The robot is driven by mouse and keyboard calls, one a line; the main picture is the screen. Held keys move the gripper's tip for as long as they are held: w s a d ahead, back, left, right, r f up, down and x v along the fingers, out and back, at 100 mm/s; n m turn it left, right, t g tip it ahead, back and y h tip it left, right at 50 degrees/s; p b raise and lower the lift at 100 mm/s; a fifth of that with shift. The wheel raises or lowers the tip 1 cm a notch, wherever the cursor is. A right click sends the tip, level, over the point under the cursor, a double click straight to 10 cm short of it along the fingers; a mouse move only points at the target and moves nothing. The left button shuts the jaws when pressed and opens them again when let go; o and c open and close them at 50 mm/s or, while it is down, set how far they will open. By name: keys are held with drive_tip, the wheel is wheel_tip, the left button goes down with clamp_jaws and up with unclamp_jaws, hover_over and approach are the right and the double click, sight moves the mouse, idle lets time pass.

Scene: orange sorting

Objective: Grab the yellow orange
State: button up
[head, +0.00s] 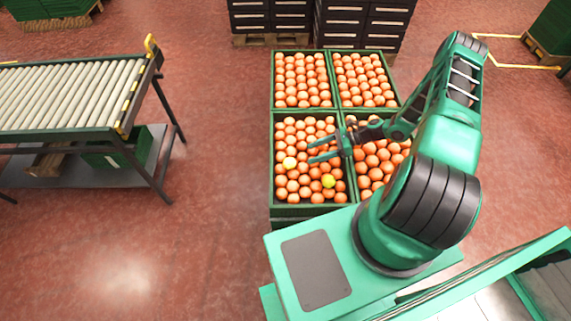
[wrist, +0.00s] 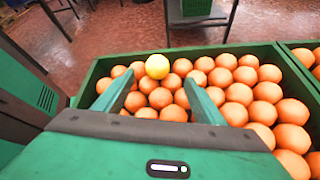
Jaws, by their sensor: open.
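Two yellow oranges lie among orange ones in the near-left crate (head: 271,160) in the head view. One is bright yellow (head: 328,180), near the crate's near right part; the other is paler yellow (head: 289,163), near its left side. My gripper (head: 311,153) is open and empty above this crate, its fingers pointing left toward the paler one. In the wrist view, one yellow orange (wrist: 157,66) sits beyond and between the open fingertips of my gripper (wrist: 160,80), close to the crate's far wall. The other yellow orange does not show there.
Other green crates full of oranges adjoin behind and to the right (head: 272,75). A roller conveyor (head: 65,95) stands at the left, with open red floor between. Dark stacked crates (head: 365,22) stand at the back.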

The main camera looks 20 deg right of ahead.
sight(293, 160)
drive_tip(key=x, duration=0.9)
drive_tip(key=shift+a+f, duration=0.25)
drive_tip(key=shift+a, duration=0.1)
drive_tip(key=shift+c, duration=0.3)
drive_tip(key=c, duration=1.1)
drive_tip(key=shift+w+r, duration=0.1)
